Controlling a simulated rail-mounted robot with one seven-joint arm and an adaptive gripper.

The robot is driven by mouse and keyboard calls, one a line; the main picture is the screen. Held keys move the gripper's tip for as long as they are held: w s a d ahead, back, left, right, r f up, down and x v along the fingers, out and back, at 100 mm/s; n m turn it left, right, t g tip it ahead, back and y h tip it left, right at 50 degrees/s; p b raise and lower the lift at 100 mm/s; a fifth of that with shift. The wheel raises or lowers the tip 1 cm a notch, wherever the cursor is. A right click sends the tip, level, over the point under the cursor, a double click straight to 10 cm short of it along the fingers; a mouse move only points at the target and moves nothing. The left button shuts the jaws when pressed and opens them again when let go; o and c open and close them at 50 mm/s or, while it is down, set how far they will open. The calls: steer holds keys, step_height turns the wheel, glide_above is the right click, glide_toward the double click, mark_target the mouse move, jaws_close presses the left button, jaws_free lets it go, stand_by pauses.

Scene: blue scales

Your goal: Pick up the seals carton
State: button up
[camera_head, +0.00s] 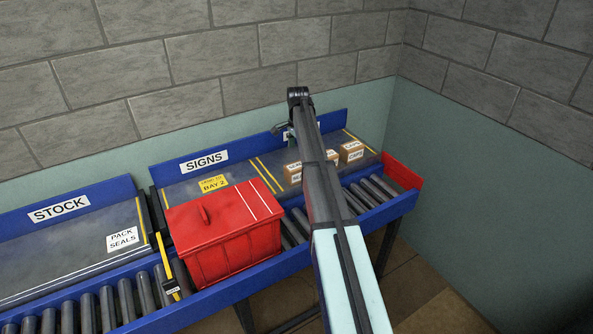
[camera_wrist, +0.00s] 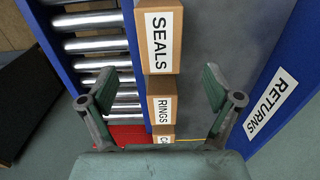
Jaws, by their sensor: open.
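The seals carton (camera_wrist: 161,62) is a brown box with a white SEALS label, at the top centre of the wrist view. In the head view, a carton (camera_head: 291,178) left of my arm has a partly hidden label and appears to be this one. My gripper (camera_wrist: 159,76) is open and empty, its green fingers spread either side of the carton row. The seals carton's near end lies between the fingertips in the picture; I cannot tell the height gap. My arm hides most of the gripper in the head view.
Rollers (camera_wrist: 98,48) run along one side, a blue RETURNS board (camera_wrist: 262,125) along the other. A red lidded box (camera_head: 225,240) stands left of the cartons.

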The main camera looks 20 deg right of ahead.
mark_target(297, 165)
steer(key=shift+a+f+p, duration=0.1)
steer(key=shift+f+p, duration=1.6)
steer(key=shift+f, duration=2.85)
steer(key=c, duration=1.5)
